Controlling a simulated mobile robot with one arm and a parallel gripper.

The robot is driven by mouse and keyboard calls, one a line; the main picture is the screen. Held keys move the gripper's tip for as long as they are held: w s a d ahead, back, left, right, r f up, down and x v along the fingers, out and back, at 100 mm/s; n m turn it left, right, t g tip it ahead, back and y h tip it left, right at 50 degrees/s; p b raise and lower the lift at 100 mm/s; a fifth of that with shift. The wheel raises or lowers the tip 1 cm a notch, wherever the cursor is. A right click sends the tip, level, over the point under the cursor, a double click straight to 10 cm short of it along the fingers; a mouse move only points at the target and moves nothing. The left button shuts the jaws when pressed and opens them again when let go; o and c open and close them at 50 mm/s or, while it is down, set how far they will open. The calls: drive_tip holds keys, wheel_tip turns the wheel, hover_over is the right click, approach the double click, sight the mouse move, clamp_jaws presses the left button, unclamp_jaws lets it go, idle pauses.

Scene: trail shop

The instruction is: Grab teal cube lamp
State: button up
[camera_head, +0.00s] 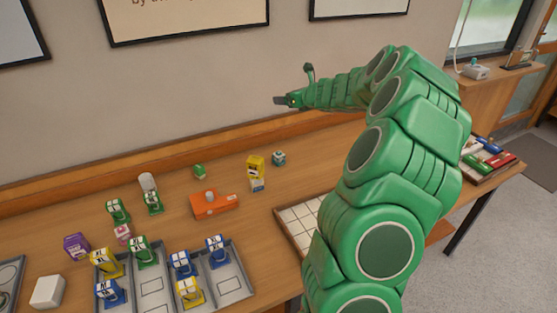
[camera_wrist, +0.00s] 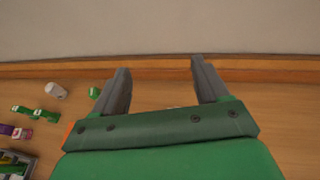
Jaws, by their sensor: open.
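A small teal cube (camera_head: 279,158), which looks like the cube lamp, stands on the wooden counter near the wall, just right of a yellow and white stacked item (camera_head: 256,173). My gripper (camera_head: 292,86) is raised in front of the wall, above the counter and well above the teal cube, not touching it. In the wrist view my gripper (camera_wrist: 160,70) has its two fingers wide apart with nothing between them but counter and wall. I cannot make out the teal cube in the wrist view; my gripper's body hides part of the counter.
A small green cube (camera_head: 199,171) and an orange item (camera_head: 214,205) stand left of the teal cube. A grey tray (camera_head: 232,287) holds several tagged items at the front. A white-tiled tray (camera_head: 297,222) lies nearer, partly behind my arm. The wooden wall ledge (camera_head: 130,180) runs behind.

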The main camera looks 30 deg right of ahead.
sight(282, 157)
wheel_tip(282, 157, down, 26)
drive_tip(key=shift+r, duration=0.1)
drive_tip(key=shift+f+x, duration=0.15)
drive_tip(key=shift+x, duration=1.1)
drive_tip(key=shift+f+x, duration=0.2)
drive_tip(key=shift+x, duration=2.35)
drive_tip(key=shift+a, duration=0.1)
drive_tip(key=c, duration=1.1)
